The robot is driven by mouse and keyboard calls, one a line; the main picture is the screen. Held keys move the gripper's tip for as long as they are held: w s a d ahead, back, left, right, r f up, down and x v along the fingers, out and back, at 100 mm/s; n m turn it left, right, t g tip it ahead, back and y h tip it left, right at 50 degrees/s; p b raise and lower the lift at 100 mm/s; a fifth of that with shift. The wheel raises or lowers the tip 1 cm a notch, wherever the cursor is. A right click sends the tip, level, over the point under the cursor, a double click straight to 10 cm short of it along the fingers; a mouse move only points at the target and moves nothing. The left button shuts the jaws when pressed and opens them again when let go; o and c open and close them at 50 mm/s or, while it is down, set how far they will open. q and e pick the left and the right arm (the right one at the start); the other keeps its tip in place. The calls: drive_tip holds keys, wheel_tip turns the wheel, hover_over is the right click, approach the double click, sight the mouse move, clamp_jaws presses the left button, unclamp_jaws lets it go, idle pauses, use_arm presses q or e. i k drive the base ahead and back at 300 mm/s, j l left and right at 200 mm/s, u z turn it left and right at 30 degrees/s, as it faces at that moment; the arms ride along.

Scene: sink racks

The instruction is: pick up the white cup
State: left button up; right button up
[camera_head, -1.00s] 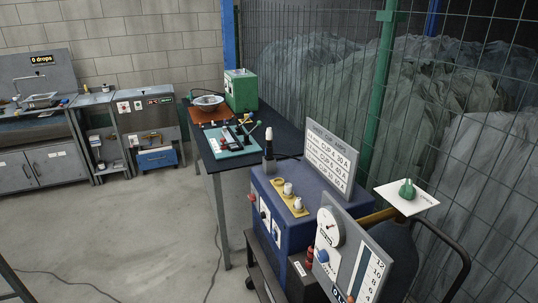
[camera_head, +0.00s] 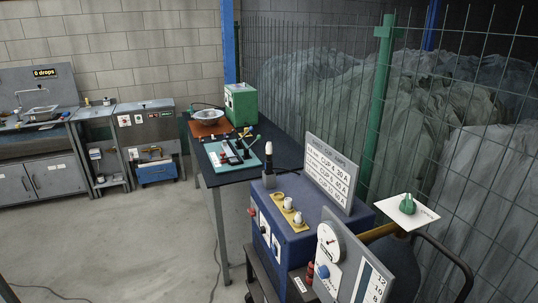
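Two small white cup-like pieces, one upper (camera_head: 288,204) and one lower (camera_head: 298,219), stand on a yellow strip on top of a blue machine (camera_head: 325,218). They are too small to tell for sure whether either is the white cup. A yellow ring (camera_head: 278,196) sits at the strip's upper end. A sign (camera_head: 330,172) with rows of cup numbers and amps stands behind them. Neither of my grippers is in view.
A dark table (camera_head: 230,174) behind holds a teal tray (camera_head: 215,158), a bowl (camera_head: 208,117) and a green box (camera_head: 240,104). A gauge panel (camera_head: 345,262) and a valve with a green knob (camera_head: 407,204) stand right. Sink cabinets line the back left. The floor (camera_head: 130,240) left is open.

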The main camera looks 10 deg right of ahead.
sight(269, 147)
drive_tip(key=i+j+z, duration=0.15)
drive_tip(key=i+j, duration=0.2)
drive_tip(key=i+j+z, duration=0.15)
drive_tip(key=i+j, duration=0.3)
drive_tip(key=i+j+z, duration=0.1)
drive_tip(key=i+j, duration=0.35)
drive_tip(key=i+j+z, duration=0.15)
drive_tip(key=i+j, duration=0.2)
drive_tip(key=j, duration=0.15)
drive_tip(key=i+j+z, duration=0.15)
drive_tip(key=i+j, duration=0.2)
drive_tip(key=j, duration=0.2)
